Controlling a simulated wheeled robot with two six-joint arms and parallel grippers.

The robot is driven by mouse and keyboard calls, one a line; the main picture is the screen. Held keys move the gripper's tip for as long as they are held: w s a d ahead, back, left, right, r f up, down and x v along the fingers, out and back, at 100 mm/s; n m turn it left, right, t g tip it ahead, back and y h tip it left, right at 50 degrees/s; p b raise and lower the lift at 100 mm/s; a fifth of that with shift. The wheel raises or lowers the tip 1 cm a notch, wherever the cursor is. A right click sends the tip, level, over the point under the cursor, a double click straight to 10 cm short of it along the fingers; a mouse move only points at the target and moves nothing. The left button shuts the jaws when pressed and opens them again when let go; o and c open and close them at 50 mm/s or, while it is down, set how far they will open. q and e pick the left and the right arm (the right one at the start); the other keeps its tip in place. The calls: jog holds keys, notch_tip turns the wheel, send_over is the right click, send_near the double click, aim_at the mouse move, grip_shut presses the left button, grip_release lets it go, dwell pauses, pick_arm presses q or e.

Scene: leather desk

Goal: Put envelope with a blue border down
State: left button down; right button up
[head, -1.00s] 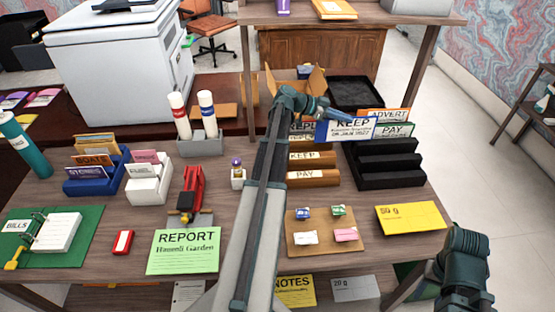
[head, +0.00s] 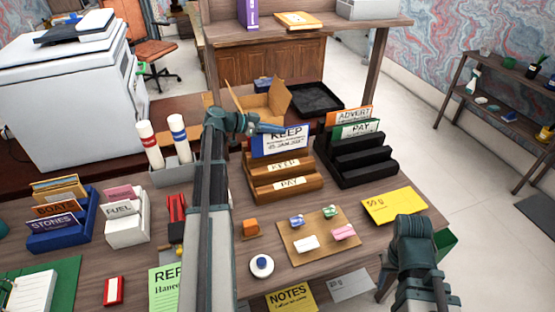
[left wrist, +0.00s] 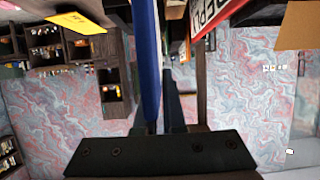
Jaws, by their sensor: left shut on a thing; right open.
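The envelope with a blue border (head: 281,146) is white with KEEP on it. In the head view it stands upright at the back slot of the brown wooden rack (head: 262,192), whose lower steps read KEEP and PAY. It covers the rack's back label; whether its lower edge touches the rack is hidden. My left gripper (head: 264,128) is shut on the envelope's upper left part. In the left wrist view the envelope shows edge-on as a blue strip (left wrist: 148,60) between the fingers. My right gripper (head: 418,240) is open and empty by the desk's right front edge, fingertips not clear.
A black stepped rack (head: 362,160) with ADVERT and PAY envelopes stands close on the right. An open cardboard box (head: 265,103) is behind. A yellow envelope (head: 394,204) and a cork board (head: 319,236) lie in front. White and blue holders stand at left.

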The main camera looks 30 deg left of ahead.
aim_at(277, 153)
pick_arm(q)
notch_tip(277, 153, down, 9)
jog(key=b, duration=0.8)
jog(key=shift+r, duration=0.1)
jog(key=c, duration=1.5)
grip_release()
jog(key=shift+f, duration=0.2)
jog(key=o, duration=0.5)
